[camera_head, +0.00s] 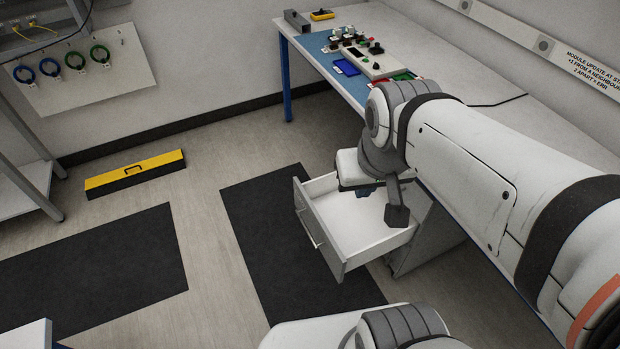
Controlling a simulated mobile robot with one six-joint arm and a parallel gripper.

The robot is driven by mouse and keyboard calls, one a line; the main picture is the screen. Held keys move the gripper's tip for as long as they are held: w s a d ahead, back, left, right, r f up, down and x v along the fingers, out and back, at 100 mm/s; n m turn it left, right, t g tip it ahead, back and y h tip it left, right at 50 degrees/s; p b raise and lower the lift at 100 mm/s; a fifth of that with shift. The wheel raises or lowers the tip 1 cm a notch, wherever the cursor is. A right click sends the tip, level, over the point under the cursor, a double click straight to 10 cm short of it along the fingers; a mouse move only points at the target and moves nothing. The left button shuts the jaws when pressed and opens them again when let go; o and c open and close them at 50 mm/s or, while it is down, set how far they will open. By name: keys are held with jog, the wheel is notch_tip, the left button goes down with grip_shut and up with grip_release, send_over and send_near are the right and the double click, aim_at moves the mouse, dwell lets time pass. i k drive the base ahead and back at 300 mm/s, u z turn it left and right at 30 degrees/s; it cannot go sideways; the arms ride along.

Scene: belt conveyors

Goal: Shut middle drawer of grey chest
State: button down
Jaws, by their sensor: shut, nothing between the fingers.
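The grey chest (428,246) stands under the bench, mostly hidden behind my arm and the open drawer. One drawer (373,251) is pulled far out to the left, and its light inside looks empty. Its front panel (318,238) carries a bar handle (311,229). I cannot tell the drawer's level in the chest, as the other fronts are hidden. My gripper (397,214) hangs over the drawer's open top, behind its front panel, small and dark in this view. It is shut and holds nothing. I cannot tell whether it touches the drawer.
A bench (455,83) with a blue mat and several small parts stands above the chest. Dark floor mats (250,235) lie in front of the drawer. The floor left of the drawer is clear.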

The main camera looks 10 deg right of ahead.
aim_at(350, 231)
jog(key=u, duration=1.85)
jog(key=k, duration=0.8)
jog(key=z, duration=1.2)
jog(key=i, duration=1)
jog(key=z, duration=0.05)
